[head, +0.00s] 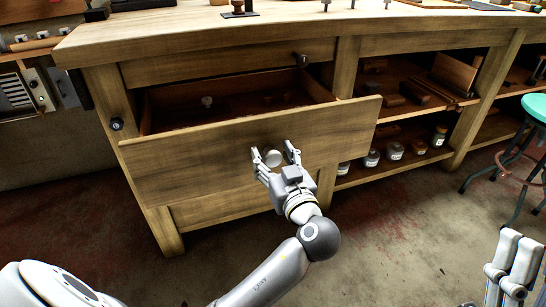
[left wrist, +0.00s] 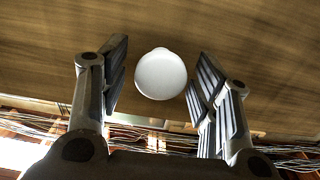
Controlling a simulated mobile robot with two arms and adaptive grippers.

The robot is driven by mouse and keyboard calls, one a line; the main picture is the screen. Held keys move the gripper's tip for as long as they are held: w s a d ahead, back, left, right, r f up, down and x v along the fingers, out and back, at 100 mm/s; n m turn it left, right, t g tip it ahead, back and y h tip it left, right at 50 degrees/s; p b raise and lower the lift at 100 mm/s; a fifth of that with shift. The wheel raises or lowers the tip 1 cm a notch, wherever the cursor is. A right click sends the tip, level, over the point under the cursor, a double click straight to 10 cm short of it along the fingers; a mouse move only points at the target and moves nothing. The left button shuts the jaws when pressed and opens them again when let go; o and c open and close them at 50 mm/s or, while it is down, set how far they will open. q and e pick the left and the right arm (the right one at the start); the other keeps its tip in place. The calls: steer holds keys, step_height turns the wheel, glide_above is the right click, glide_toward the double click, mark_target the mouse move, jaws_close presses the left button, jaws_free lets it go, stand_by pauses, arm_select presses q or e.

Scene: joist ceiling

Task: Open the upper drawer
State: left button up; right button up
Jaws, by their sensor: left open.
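The upper drawer (head: 185,165) of the wooden workbench stands pulled well out in the head view, and its dark inside shows behind the front. A round pale knob (head: 272,157) sits on its front; it shows as a white disc in the left wrist view (left wrist: 161,74). My left gripper (head: 274,151) is open at the drawer front, with one finger on each side of the knob. In the left wrist view, gaps show between the knob and both fingers. My right gripper (head: 515,262) is at the lower right, away from the bench; its opening is unclear.
A lower wooden front (head: 220,207) is beneath the drawer. Open shelves (head: 400,125) with blocks and jars (head: 394,151) are to the right. A green-topped stool (head: 535,107) stands at the right edge. The floor before the bench is clear.

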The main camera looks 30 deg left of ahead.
arm_select(q)
steer(key=v, duration=1.1)
steer(key=shift+s+d, duration=0.3)
